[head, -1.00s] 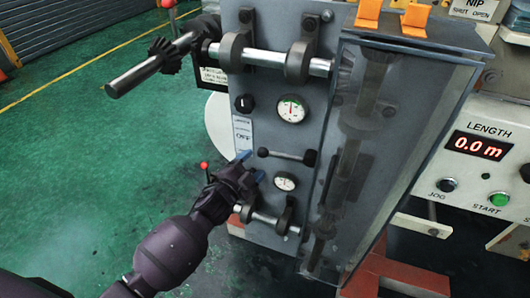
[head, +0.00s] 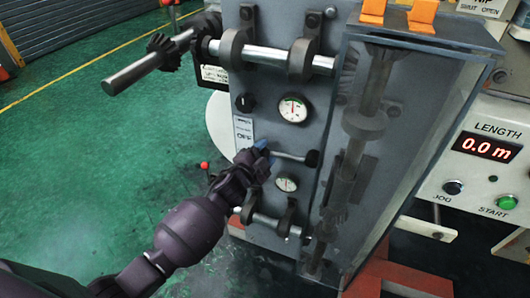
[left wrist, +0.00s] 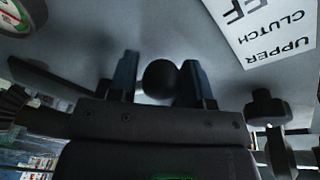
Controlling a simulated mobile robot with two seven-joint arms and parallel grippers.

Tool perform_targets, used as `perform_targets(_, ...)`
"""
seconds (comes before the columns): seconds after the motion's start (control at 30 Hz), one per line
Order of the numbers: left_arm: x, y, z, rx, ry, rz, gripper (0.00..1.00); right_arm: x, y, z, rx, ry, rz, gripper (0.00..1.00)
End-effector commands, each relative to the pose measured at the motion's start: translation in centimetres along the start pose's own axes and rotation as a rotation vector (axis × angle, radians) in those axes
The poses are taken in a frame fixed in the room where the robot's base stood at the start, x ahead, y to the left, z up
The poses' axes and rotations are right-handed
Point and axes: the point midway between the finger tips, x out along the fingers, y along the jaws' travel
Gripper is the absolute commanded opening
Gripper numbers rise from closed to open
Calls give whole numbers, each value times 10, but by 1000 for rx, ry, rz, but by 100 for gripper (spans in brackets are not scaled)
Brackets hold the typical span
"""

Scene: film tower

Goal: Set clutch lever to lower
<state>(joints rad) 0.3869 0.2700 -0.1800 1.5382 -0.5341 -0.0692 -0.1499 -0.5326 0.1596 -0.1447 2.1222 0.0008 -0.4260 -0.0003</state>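The clutch lever (head: 290,156) is a thin metal rod on the grey machine panel, lying nearly level. Its black pivot end is at the right. Its left end is hidden behind my left gripper (head: 262,152) in the head view. In the left wrist view, the lever's black ball knob (left wrist: 160,80) sits between the two blue-black fingers of my left gripper (left wrist: 158,82). The fingers stand apart, one on each side of the knob, with little gap; firm contact cannot be told. A white label reading "UPPER CLUTCH" and partly "OFF" (left wrist: 265,30) is beside it. My right gripper is not in view.
Gauges sit above (head: 293,109) and below (head: 285,184) the lever, with a black selector knob (head: 244,103) at upper left. A clear-covered gear housing (head: 400,140) stands close right. A lower roller shaft (head: 265,220) is beneath. Green floor is open at left.

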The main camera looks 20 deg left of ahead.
Motion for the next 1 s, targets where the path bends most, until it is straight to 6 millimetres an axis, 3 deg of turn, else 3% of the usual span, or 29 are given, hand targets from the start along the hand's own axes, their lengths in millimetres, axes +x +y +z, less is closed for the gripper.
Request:
perform_targets(0.03, 0, 0, 0, 0, 0, 0, 38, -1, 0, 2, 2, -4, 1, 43)
perform_targets(0.3, 0, 0, 0, -1, 1, 0, 0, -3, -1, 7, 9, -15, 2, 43)
perform_targets(0.57, 0, 6, 3, -42, 4, -6, 0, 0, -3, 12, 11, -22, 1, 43)
perform_targets(1.0, 1, 42, 20, -315, 33, -49, 0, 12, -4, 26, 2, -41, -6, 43)
